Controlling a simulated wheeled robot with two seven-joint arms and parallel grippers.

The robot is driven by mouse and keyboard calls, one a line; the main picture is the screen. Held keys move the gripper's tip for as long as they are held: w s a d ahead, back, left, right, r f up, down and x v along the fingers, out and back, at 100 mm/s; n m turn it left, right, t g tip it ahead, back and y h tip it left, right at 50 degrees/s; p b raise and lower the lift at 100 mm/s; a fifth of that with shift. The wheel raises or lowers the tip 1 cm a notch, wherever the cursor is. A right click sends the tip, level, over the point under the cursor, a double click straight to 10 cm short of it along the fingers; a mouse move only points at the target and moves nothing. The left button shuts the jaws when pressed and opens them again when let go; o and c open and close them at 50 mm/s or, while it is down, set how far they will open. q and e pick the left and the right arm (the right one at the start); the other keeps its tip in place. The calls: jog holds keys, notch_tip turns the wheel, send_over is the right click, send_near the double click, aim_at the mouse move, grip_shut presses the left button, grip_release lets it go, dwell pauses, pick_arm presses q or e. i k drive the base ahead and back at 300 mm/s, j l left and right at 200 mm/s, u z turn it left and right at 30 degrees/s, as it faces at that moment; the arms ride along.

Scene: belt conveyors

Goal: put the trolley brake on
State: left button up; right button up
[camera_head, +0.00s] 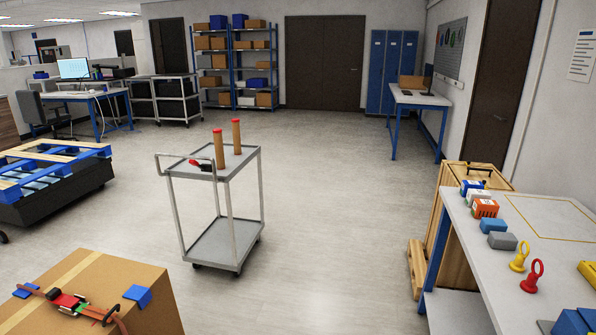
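The trolley (222,243) stands upright on the floor in the middle of the room, a little left of centre. It has two grey shelves, pale metal posts and dark castors. Its push handle (157,165) is on the left side. A small red part with a dark base (201,165) sits at the handle end of the top shelf; it looks like a lever, but its setting is too small to tell. Two brown tubes with red ends, one nearer (219,150) and one farther (237,137), stand on the top shelf. Neither of my grippers shows.
A strapped cardboard box (120,295) is close at the lower left, with a pallet (50,165) on a dark base behind it. A workbench (470,245) with several small items and a wooden crate (455,270) stand at the right. Floor around the trolley is clear.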

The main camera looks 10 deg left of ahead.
aim_at(194, 163)
jog(key=i+u, duration=0.2)
jog(key=i, duration=0.45)
jog(key=i+l+u, duration=0.2)
jog(key=i, duration=0.5)
jog(key=i+l+u, duration=0.15)
jog(key=i+u, duration=0.3)
jog(key=i+l+u, duration=0.8)
jog(key=u, duration=0.15)
jog(key=i, duration=0.1)
